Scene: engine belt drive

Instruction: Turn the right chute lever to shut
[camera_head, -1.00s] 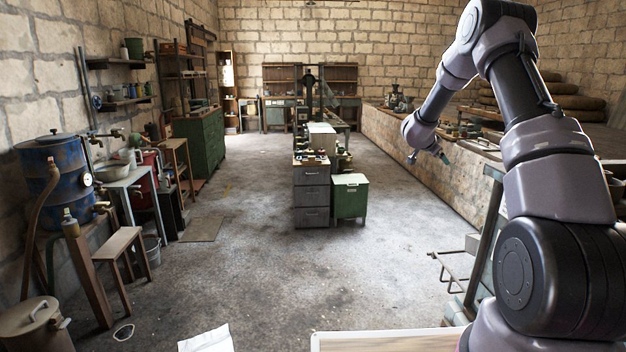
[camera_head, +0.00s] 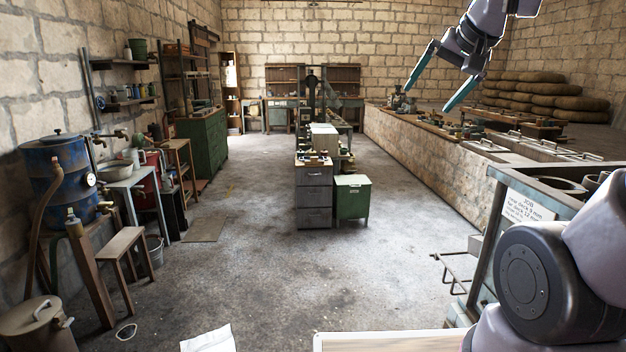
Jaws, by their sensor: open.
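My gripper (camera_head: 427,101) hangs in the upper right of the head view, in the air in front of the far wall and the long right-hand counter. Its two teal fingers are spread wide and point down and left, with nothing between them. I cannot make out a chute or a right chute lever for certain in this view. My own arm and shoulder cover part of the right side.
A stone-sided counter (camera_head: 428,160) runs along the right, with small fittings on top. A grey drawer unit (camera_head: 313,196) and green cabinet (camera_head: 352,200) stand mid-floor. A blue barrel (camera_head: 58,180) and stool (camera_head: 122,245) are left. A lettered card (camera_head: 527,208) is near right.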

